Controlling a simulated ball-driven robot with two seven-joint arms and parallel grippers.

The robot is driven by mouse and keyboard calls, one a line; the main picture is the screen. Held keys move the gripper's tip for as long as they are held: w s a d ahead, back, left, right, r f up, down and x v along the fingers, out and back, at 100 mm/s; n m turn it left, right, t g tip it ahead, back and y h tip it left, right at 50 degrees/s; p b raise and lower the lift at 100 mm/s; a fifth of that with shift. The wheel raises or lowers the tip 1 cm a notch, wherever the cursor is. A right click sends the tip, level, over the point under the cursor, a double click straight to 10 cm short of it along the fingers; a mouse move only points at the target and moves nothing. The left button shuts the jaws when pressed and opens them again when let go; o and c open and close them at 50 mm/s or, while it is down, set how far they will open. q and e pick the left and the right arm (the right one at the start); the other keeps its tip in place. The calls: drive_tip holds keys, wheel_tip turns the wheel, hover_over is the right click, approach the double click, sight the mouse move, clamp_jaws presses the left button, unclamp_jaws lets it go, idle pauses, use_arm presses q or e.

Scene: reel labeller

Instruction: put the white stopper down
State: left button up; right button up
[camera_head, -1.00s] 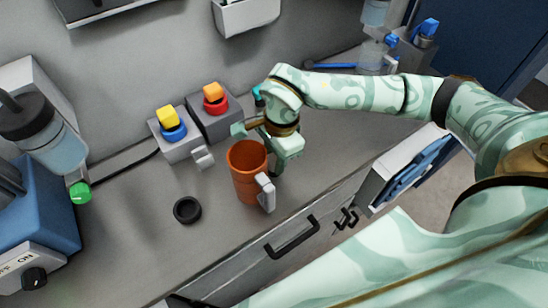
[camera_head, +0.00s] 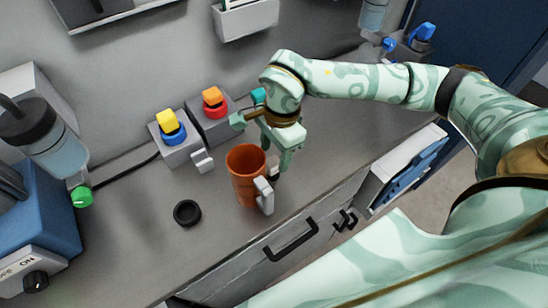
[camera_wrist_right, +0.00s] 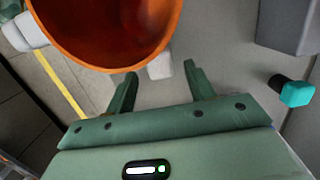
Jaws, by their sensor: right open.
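The white stopper (camera_wrist_right: 159,67) shows in the right wrist view as a small pale block, partly hidden by the rim of the orange mug. In the head view a bit of the stopper (camera_head: 272,161) shows just right of the mug, by my right fingers. It appears to stand on the worktop; I cannot tell whether it touches the mug. My right gripper (camera_head: 275,152) is open above and beside it, its fingers apart with nothing gripped. My left gripper is not in view.
The orange mug (camera_head: 246,178) with a pale handle stands close to my right gripper. A black ring (camera_head: 187,212) lies on the worktop (camera_head: 140,235). Grey button boxes (camera_head: 182,150) stand behind. The front left worktop is clear.

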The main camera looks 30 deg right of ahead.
sight(278, 159)
wheel_tip(278, 159, up, 8)
drive_tip(key=d+p, duration=0.1)
drive_tip(key=shift+r, duration=0.15)
idle(0.5)
